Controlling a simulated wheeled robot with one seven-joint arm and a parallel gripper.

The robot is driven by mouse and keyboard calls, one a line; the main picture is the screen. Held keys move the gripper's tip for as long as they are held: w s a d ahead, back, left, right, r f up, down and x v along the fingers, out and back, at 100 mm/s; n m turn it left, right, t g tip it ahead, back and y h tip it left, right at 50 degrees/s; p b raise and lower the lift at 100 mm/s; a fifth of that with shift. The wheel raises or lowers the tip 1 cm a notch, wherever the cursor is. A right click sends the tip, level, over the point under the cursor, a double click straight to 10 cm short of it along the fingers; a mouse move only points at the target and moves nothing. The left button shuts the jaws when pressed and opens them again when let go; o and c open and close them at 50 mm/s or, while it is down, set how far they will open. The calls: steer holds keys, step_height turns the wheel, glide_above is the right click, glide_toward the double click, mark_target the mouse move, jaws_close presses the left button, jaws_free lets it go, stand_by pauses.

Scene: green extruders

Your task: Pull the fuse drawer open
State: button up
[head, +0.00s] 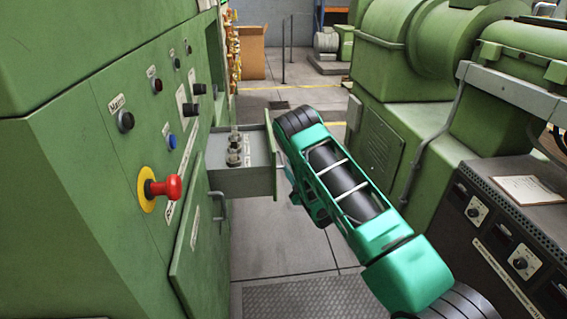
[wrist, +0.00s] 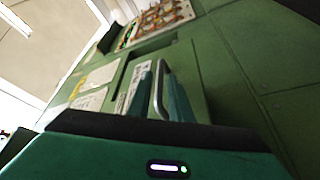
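The fuse drawer (head: 262,184) stands pulled out from the green cabinet, with several fuses (head: 238,146) upright inside. Its front is seen edge-on in the head view, beside my arm. In the wrist view the silver drawer handle (wrist: 158,92) runs between the two teal fingers of my gripper (wrist: 160,80). The fingers lie close on both sides of the bar and look shut on it. In the head view my wrist hides the handle and fingertips.
A red emergency knob (head: 166,187) sticks out of the cabinet panel left of the drawer. A cabinet door with a handle (head: 221,206) is below. A dark control console (head: 505,225) stands to the right. Open floor (head: 290,250) lies between.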

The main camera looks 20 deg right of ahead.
steer(key=v, duration=0.3)
steer(key=shift+s+f, duration=0.1)
steer(key=shift+s, duration=0.1)
